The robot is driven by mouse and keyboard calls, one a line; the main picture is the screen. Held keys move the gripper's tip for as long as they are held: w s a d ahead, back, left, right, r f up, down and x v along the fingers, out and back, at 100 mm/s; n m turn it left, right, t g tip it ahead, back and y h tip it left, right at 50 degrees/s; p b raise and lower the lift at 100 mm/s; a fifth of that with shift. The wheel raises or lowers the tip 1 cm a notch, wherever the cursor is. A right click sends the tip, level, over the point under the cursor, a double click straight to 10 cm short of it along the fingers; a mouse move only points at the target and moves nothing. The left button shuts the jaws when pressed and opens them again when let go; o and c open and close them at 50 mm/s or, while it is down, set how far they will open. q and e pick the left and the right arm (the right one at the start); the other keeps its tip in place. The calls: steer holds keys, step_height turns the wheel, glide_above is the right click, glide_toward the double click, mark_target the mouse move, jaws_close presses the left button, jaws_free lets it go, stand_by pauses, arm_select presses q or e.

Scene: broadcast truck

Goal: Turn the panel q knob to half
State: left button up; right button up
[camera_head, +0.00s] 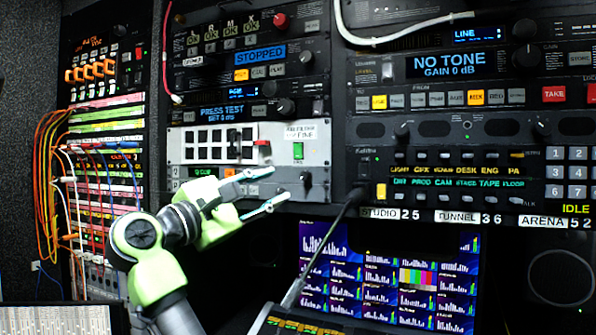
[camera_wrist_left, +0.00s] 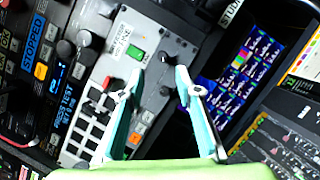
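A grey panel strip with a green display reading like "Q CUE" (camera_head: 208,175) sits low in the middle rack. A black knob (camera_head: 307,181) stands at the strip's right end; its pointer setting is too small to read. In the left wrist view, dark knobs show between and just beyond the fingers, one near the strip's end (camera_wrist_left: 163,56) and another (camera_wrist_left: 165,90). I cannot tell which is the q knob. My left gripper (camera_head: 280,184) is open and empty, its fingertips just left of the black knob and apart from it. My right gripper is not in view.
A light panel with a green button (camera_head: 298,151) lies directly above. A dark cable (camera_head: 325,245) runs down to a console right of the gripper. A multiview screen (camera_head: 390,280) is below right. Orange patch cables (camera_head: 45,190) hang at the left.

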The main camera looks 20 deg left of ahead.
mark_target(302, 177)
arm_select(q)
steer(key=p+x, duration=0.1)
steer(key=x, duration=0.4)
steer(key=shift+d+f, duration=0.1)
steer(key=shift+f, duration=0.05)
steer(key=p+x, duration=0.1)
steer(key=x, duration=0.2)
steer(key=shift+w+p, duration=0.2)
steer(key=shift+p, duration=0.1)
steer(key=shift+w+d, duration=0.1)
steer(key=shift+w, duration=0.3)
steer(key=shift+w+d, duration=0.1)
jaws_close()
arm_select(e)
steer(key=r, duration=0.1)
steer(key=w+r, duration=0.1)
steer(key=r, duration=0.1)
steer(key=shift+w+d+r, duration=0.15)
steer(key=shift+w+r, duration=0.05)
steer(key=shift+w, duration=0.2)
